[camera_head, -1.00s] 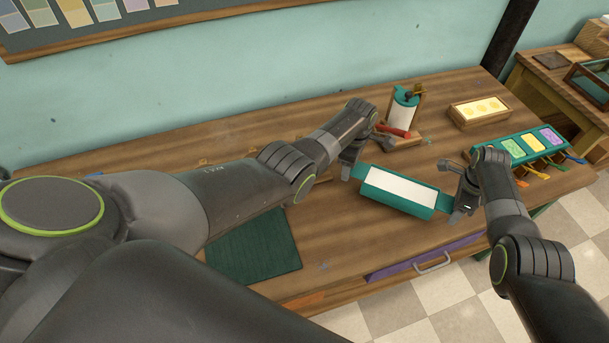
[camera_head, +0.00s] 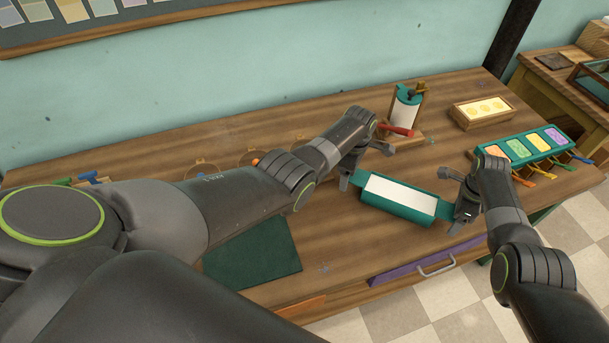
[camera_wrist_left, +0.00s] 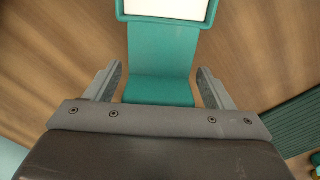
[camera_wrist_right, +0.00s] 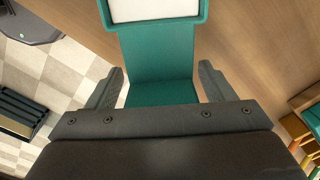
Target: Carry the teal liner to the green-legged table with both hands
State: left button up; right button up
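The teal liner (camera_head: 398,213) is a teal tray with a white inside and a flat tab at each end. It lies on the wooden table near its front edge. My left gripper (camera_head: 346,180) is at its left end. In the left wrist view the fingers (camera_wrist_left: 160,85) stand apart on either side of the teal tab (camera_wrist_left: 160,60), with gaps. My right gripper (camera_head: 455,208) is at its right end. In the right wrist view its fingers (camera_wrist_right: 160,85) stand open around the other tab (camera_wrist_right: 157,55), with gaps on both sides.
A dispenser with a red handle (camera_head: 396,130) stands behind the liner. A wooden box with yellow pieces (camera_head: 462,121) and a teal rack of coloured soaps (camera_head: 510,137) are at the right. A dark green mat (camera_head: 262,262) lies at the left front. A second table (camera_head: 553,95) stands far right.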

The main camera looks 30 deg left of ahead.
dwell(0.3)
pick_arm(q)
jog(key=shift+d+r, duration=0.1)
jog(key=shift+r, duration=0.55)
notch_tip(320, 180, up, 11)
jog(key=shift+f, duration=0.15)
pick_arm(e)
notch_tip(320, 180, up, 12)
dwell(0.4)
dwell(0.4)
